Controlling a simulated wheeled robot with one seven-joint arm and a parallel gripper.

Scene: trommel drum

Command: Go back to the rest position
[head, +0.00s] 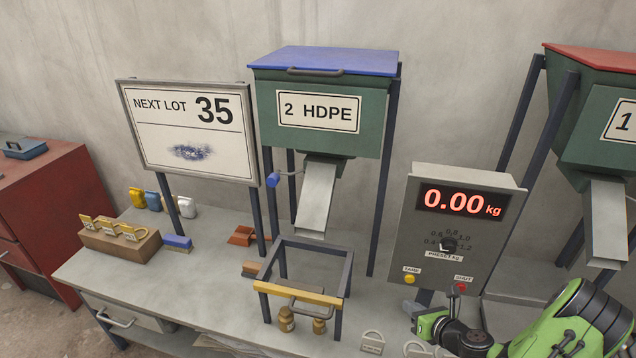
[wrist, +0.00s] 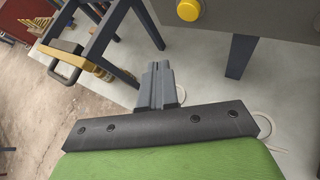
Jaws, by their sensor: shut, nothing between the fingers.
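My green and dark arm comes in at the lower right of the head view, beside the foot of the scale box. In the head view its fingers are not clear. In the wrist view my gripper (wrist: 160,75) shows its two grey fingers together, with nothing between them. They are over the pale bench, below the yellow tare button (wrist: 188,9) and right of the dark frame stand (wrist: 88,45). No held object shows.
The scale box (head: 455,235) reads 0.00 kg. The hopper "2 HDPE" (head: 325,155) stands over the frame stand (head: 300,290) and brass weights (head: 287,319). A sign reads NEXT LOT 35 (head: 190,130). Flat tags (head: 372,341) lie near my arm.

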